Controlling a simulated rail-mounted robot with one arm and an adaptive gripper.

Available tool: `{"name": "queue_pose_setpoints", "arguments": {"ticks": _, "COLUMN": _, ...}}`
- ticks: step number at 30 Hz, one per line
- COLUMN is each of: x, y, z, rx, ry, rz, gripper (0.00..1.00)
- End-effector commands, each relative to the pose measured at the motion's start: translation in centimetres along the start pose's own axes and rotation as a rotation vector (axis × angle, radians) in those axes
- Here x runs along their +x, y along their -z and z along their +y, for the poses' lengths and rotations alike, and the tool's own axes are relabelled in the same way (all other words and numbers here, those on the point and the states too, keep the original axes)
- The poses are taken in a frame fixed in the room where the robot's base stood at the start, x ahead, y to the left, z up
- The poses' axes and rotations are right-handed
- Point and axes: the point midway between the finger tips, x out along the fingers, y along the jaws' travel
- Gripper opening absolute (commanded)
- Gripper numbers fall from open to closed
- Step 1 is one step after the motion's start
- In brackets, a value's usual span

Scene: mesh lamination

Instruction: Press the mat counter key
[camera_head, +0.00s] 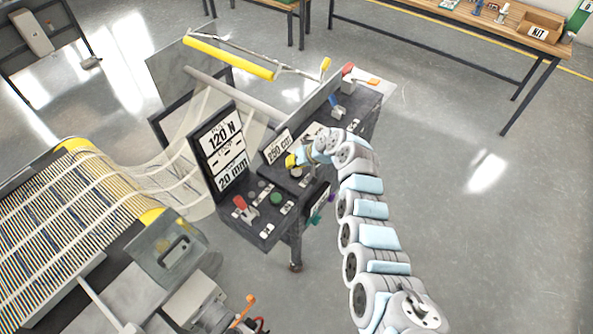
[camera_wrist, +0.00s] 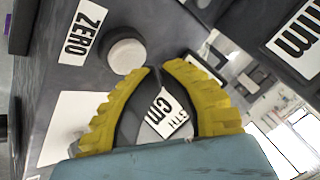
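The control panel (camera_head: 262,205) is a dark sloped console with labelled keys and knobs. My gripper (camera_head: 291,160), with yellow fingers, is low over its upper right part, beside the "250 cm" display (camera_head: 278,147). In the wrist view my gripper (camera_wrist: 157,69) has its fingertips together, with nothing held between them. A round white key (camera_wrist: 127,55) lies just beyond the tips, next to a "ZERO" label (camera_wrist: 83,32). I cannot tell which key is the mat counter key, or whether the tips touch the panel.
A "120 N" and "20 mm" display board (camera_head: 222,150) stands upright left of my gripper. A yellow roller bar (camera_head: 230,57) is behind. Floor to the right is clear.

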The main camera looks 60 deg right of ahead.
Motion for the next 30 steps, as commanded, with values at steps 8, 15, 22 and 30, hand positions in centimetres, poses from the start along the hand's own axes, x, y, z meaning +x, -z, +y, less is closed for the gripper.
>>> {"name": "queue_pose_setpoints", "arguments": {"ticks": 8, "x": 0.00, "y": 0.00, "z": 0.01, "rx": 0.000, "ry": 0.000, "rz": 0.000, "gripper": 0.00}}
{"name": "queue_pose_setpoints", "arguments": {"ticks": 15, "x": -0.01, "y": 0.02, "z": 0.00, "rx": 0.000, "ry": 0.000, "rz": 0.000, "gripper": 0.00}}
{"name": "queue_pose_setpoints", "arguments": {"ticks": 22, "x": 0.13, "y": -0.06, "z": 0.07, "rx": 0.000, "ry": 0.000, "rz": 0.000, "gripper": 0.00}}
{"name": "queue_pose_setpoints", "arguments": {"ticks": 30, "x": 0.75, "y": -0.41, "z": 0.40, "rx": -0.001, "ry": -0.001, "rz": -0.001, "gripper": 0.00}}
